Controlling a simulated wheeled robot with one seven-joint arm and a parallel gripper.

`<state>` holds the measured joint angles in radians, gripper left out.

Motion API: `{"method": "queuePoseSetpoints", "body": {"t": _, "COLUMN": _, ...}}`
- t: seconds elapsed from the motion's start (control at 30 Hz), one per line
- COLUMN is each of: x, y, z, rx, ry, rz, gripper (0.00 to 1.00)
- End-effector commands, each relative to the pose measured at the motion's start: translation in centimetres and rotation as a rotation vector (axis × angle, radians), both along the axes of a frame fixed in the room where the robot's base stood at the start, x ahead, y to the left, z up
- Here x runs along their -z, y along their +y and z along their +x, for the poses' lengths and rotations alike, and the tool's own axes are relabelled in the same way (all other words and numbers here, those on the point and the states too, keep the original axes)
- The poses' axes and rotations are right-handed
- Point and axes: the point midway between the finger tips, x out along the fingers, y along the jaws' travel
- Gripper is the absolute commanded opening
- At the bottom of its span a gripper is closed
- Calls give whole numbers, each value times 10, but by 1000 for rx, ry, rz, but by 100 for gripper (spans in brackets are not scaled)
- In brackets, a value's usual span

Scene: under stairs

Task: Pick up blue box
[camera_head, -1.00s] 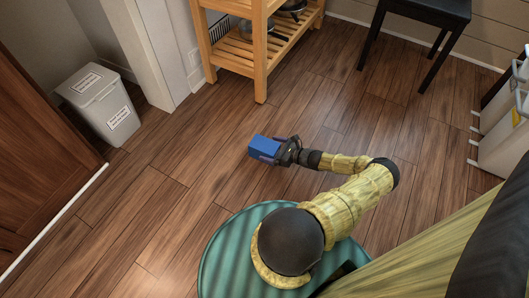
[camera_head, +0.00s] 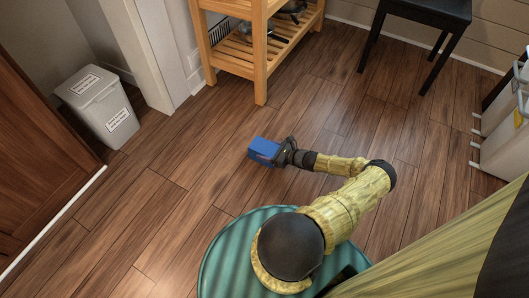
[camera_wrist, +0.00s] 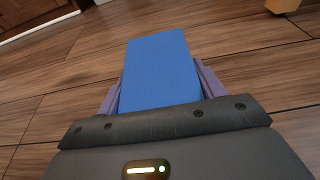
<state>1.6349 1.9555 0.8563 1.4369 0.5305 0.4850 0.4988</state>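The blue box (camera_head: 263,151) is at the end of my arm over the wooden floor in the head view. In the wrist view the blue box (camera_wrist: 160,70) lies lengthwise between the two purple fingers of my gripper (camera_wrist: 160,88). One finger is against each side of the box, and the gripper appears shut on it. My gripper (camera_head: 279,154) reaches the box from the right in the head view. The box's underside is hidden, so I cannot tell whether it touches the floor.
A grey lidded bin (camera_head: 101,106) stands by the wall at left, near a brown door (camera_head: 40,160). A wooden shelf rack (camera_head: 260,60) is at the back, and a black stool (camera_head: 425,25) at back right. White containers (camera_head: 503,130) stand at far right. Floor around the box is clear.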

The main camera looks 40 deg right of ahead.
Motion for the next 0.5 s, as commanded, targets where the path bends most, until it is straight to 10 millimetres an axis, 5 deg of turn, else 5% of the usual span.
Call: {"method": "queuePoseSetpoints", "body": {"t": 0.5, "x": -16, "y": -1, "z": 0, "rx": 1, "ry": 0, "rz": -1, "gripper": 36}}
